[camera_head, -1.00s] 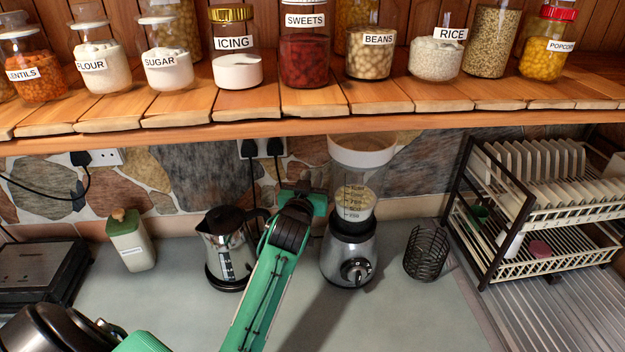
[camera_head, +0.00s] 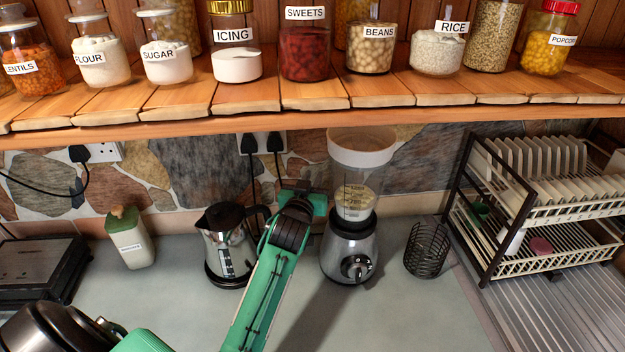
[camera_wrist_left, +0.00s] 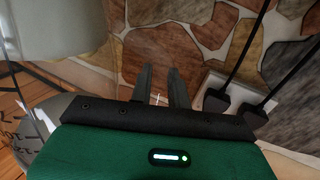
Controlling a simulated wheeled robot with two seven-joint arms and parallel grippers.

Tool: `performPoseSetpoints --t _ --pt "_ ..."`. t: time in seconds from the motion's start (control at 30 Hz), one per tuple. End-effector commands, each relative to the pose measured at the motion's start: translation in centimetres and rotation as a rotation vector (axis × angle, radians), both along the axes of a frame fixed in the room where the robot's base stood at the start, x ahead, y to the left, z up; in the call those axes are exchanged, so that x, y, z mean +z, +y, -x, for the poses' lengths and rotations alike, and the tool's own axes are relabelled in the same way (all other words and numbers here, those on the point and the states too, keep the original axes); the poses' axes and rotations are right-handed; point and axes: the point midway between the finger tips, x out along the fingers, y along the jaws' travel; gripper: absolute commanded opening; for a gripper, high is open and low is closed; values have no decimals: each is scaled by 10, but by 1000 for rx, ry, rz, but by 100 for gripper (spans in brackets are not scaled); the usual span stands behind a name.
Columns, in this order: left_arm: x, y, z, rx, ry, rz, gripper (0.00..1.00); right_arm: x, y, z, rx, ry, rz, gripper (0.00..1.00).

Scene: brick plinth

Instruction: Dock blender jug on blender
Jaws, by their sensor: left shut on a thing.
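The blender jug (camera_head: 352,180) is clear with a broad pale lid, measuring marks and pale contents. It stands roughly upright over the blender base (camera_head: 348,252), a silver body with a black collar and front dial. Its lower end meets the collar in the head view; I cannot tell whether it is fully seated. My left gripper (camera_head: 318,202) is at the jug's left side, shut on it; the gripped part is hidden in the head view. In the left wrist view the two dark fingers (camera_wrist_left: 160,87) are close together, with the blurred jug (camera_wrist_left: 60,28) at upper left. My right gripper is not in view.
A coffee pot (camera_head: 228,245) stands left of my forearm. A black wire basket (camera_head: 427,250) and a dish rack (camera_head: 535,205) are to the right. A shelf (camera_head: 300,103) with labelled jars overhangs the jug closely. The front counter is mostly clear.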

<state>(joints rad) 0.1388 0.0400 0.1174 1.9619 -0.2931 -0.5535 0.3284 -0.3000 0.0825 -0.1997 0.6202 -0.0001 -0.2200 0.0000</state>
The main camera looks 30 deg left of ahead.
Motion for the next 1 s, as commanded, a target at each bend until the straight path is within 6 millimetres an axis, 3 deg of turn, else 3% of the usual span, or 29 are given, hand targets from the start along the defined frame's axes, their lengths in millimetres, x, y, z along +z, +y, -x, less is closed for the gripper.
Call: performPoseSetpoints --t 0.03,0.07,0.1,0.43,1.0 --pt "2 0 0 -1 -7 1 0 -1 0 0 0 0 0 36" --pt "2 0 0 -1 -7 1 24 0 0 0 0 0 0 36" --pt "2 0 0 -1 -5 1 27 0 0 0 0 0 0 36" --pt "-3 -1 3 1 8 -1 27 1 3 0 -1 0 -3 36" --pt "-2 -13 47 1 4 -1 27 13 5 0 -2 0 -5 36"
